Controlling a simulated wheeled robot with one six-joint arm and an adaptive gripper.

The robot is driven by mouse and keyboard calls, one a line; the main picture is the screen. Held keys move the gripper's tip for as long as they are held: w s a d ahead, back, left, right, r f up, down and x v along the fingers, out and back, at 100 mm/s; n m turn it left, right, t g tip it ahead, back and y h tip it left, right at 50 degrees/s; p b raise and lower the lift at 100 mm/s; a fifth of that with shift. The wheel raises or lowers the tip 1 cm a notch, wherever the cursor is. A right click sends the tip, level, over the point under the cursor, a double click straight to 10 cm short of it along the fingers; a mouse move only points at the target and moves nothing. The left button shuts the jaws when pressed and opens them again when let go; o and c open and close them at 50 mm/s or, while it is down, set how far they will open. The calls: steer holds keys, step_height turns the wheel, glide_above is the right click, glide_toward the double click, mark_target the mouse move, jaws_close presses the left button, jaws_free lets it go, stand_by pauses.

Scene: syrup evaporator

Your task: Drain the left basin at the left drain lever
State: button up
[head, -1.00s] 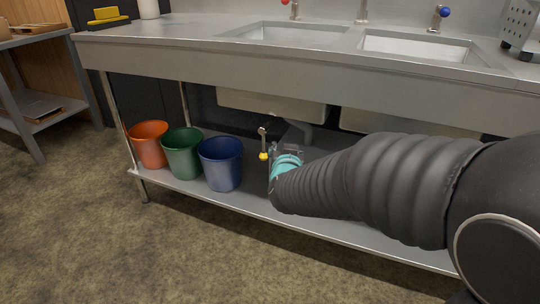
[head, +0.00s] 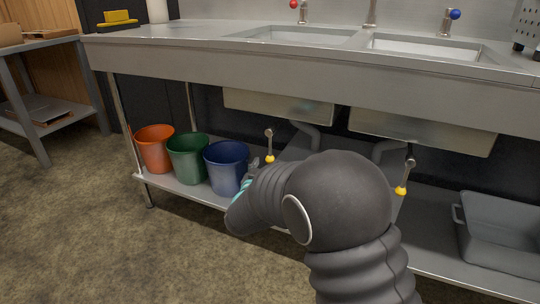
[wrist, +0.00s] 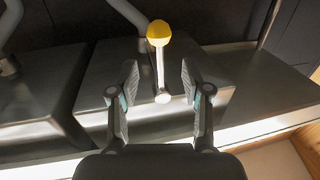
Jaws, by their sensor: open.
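The left basin (head: 290,34) is set in the steel counter, and its underside (head: 275,105) shows below. The left drain lever (head: 269,146) hangs beneath it, a pale rod with a yellow knob at its lower end. My gripper (head: 252,170) is low in front of this lever, partly hidden by my own arm. In the wrist view, which looks upside down, my gripper (wrist: 159,78) is open and empty. The lever (wrist: 160,70) appears between its two fingers, with the yellow knob (wrist: 158,33) beyond the tips. I cannot tell whether either finger touches it.
An orange bucket (head: 154,149), a green bucket (head: 187,158) and a blue bucket (head: 226,168) stand on the lower shelf, left of my gripper. A second yellow-knobbed lever (head: 405,177) hangs under the right basin (head: 425,46). A grey tub (head: 500,240) sits at the shelf's right.

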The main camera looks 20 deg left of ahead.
mark_target(270, 155)
steer(key=w, duration=0.6)
steer(key=shift+w+a, duration=0.4)
steer(key=shift+c, duration=0.2)
jaws_close()
steer(key=shift+f, duration=0.1)
